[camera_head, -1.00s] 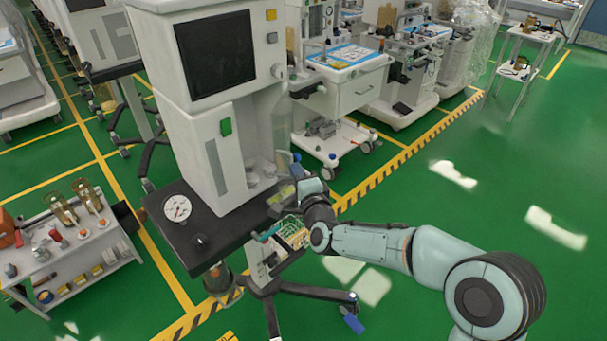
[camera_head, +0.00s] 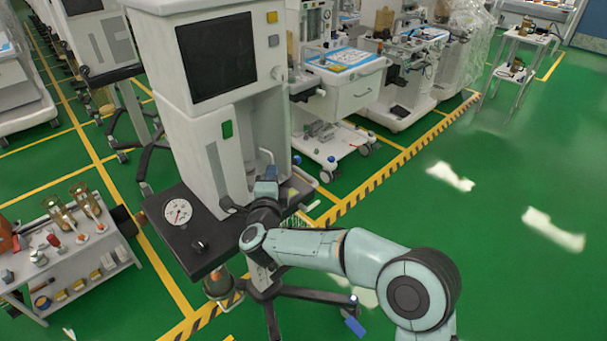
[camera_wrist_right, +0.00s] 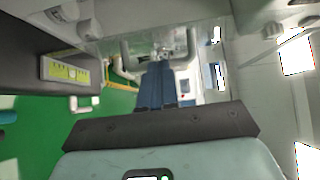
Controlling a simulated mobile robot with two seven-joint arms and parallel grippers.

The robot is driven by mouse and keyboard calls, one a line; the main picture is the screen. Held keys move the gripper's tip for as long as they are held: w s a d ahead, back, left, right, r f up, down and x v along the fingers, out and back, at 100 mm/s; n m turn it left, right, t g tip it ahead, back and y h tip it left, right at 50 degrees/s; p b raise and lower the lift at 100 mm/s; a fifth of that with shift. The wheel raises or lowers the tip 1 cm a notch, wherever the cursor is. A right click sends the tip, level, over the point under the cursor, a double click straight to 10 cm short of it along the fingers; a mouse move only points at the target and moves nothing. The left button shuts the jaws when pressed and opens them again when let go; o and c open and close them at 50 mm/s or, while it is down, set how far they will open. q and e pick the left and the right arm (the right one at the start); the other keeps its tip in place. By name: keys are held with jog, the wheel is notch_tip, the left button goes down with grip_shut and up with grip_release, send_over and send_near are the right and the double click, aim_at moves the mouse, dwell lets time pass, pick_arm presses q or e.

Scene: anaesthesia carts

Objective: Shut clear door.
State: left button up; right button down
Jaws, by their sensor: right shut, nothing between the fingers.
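The clear door (camera_head: 273,122) is a see-through panel at the right side of the white anaesthesia machine's (camera_head: 172,110) lower bay. Its edges are faint, and I cannot tell its exact angle. My right gripper (camera_head: 267,160) is shut and empty in front of the bay, low near the black work surface. In the right wrist view, its blue fingers (camera_wrist_right: 158,66) point forward beside a pale curved bar (camera_wrist_right: 126,55); contact is unclear. My left gripper is not in view.
The black work surface (camera_head: 184,247) carries a round gauge (camera_head: 178,211). A tool cart (camera_head: 62,262) stands at left. A white cart with a blue-lined top (camera_head: 343,78) stands behind at right. Green floor at right is clear.

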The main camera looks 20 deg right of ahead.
aim_at(261, 163)
jog(key=shift+w+a+m+g+h, duration=0.45)
jog(key=shift+w+a+h, duration=0.2)
jog(key=shift+a+h, duration=0.25)
jog(key=shift+w+a, duration=0.6)
jog(key=shift+w, duration=0.1)
jog(key=shift+d, duration=0.1)
